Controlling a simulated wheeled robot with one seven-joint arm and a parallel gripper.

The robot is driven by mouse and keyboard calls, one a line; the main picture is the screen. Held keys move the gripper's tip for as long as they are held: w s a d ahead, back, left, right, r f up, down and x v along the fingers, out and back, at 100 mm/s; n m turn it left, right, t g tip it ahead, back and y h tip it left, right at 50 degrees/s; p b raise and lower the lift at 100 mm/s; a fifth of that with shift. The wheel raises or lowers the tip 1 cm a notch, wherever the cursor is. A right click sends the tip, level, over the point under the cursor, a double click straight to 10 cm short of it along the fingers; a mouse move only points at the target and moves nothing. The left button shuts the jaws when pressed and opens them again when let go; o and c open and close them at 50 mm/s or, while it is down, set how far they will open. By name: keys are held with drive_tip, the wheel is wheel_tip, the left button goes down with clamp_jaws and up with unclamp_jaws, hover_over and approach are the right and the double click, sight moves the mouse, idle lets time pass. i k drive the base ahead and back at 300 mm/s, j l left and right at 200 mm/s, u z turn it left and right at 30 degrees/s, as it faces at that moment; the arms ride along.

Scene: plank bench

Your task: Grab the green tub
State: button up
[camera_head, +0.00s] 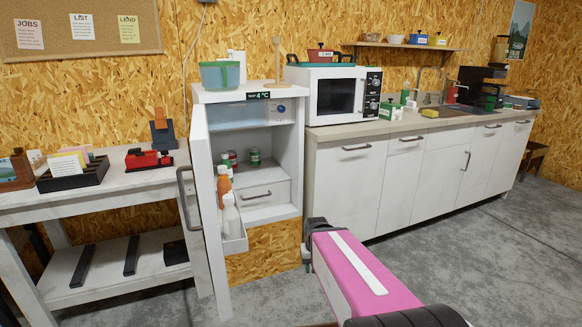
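A see-through green tub (220,75) stands on top of the small white fridge (262,195), near its left edge. The fridge door (208,210) is open toward the left. Small green tins (254,157) stand on a shelf inside it, too small to read. My gripper (307,243), dark and small, is at the far end of my pink arm link, in front of the fridge's lower right side and well below the green tub. Its fingers are mostly hidden, so I cannot tell whether it is open or shut.
Bottles (229,213) stand in the door rack. A white bench (110,190) with trays is at left.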

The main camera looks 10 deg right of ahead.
sight(387, 113)
drive_tip(key=i+l, duration=0.1)
drive_tip(key=l, duration=0.3)
drive_tip(key=i+l, duration=0.1)
drive_tip(key=l, duration=0.35)
drive_tip(key=i+l, duration=0.1)
drive_tip(key=l, duration=0.3)
drive_tip(key=i+l, duration=0.1)
drive_tip(key=l, duration=0.35)
drive_tip(key=i+l, duration=0.1)
drive_tip(key=l, duration=0.3)
drive_tip(key=i+l, duration=0.1)
drive_tip(key=l, duration=0.35)
